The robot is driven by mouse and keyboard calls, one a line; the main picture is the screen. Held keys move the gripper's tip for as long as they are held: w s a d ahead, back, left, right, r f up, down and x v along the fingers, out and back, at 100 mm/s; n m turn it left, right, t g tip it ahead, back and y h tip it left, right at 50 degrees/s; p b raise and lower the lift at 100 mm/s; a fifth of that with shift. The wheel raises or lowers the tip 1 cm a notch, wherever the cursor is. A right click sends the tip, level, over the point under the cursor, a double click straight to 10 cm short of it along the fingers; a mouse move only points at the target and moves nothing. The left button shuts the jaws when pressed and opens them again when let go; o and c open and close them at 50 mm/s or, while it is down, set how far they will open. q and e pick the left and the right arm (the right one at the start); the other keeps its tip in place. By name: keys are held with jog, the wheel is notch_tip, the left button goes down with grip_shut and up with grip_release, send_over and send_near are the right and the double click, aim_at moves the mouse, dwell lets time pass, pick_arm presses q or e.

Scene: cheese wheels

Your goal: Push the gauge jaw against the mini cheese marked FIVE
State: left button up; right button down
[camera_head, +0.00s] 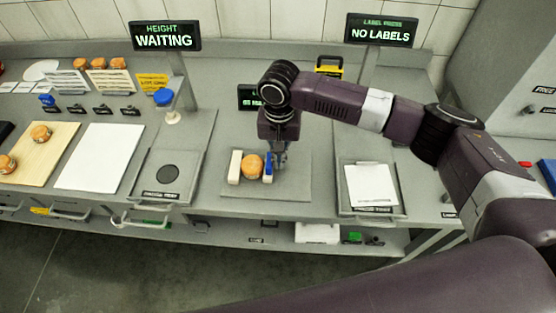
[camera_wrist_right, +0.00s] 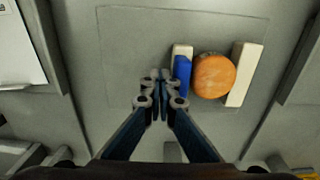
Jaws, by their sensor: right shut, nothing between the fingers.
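A round orange mini cheese (camera_head: 252,167) sits in the gauge on a grey plate. No mark on it can be read. It also shows in the right wrist view (camera_wrist_right: 213,76). A cream fixed block (camera_head: 235,167) stands on its left in the head view. The gauge jaw with its blue face (camera_head: 268,168) stands on the cheese's other side; in the right wrist view the jaw (camera_wrist_right: 182,77) looks against the cheese or very close. My right gripper (camera_wrist_right: 161,84) is shut and empty, pointing down right beside the jaw, on the side away from the cheese. My left gripper is out of view.
A scale plate (camera_head: 168,174) lies left of the gauge under a "HEIGHT WAITING" sign (camera_head: 165,36). A tray with white paper (camera_head: 370,186) stands to the right. More cheeses (camera_head: 41,132) lie on a wooden board at the far left.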

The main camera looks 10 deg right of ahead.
aim_at(294, 173)
jog(key=shift+a+p, duration=0.15)
jog(key=shift+p, duration=0.2)
dwell(0.5)
dwell(0.7)
jog(key=shift+s+d+r+p, duration=0.1)
jog(key=shift+s+d+p, duration=0.05)
jog(key=shift+d+p, duration=0.3)
jog(key=shift+s+d+p, duration=0.2)
jog(key=shift+d+p, duration=0.45)
jog(key=shift+d, duration=0.1)
jog(key=shift+s+d+p, duration=0.2)
jog(key=shift+d+p, duration=0.4)
jog(key=shift+d, duration=0.15)
jog(key=shift+s+d, duration=0.1)
jog(key=shift+d, duration=0.2)
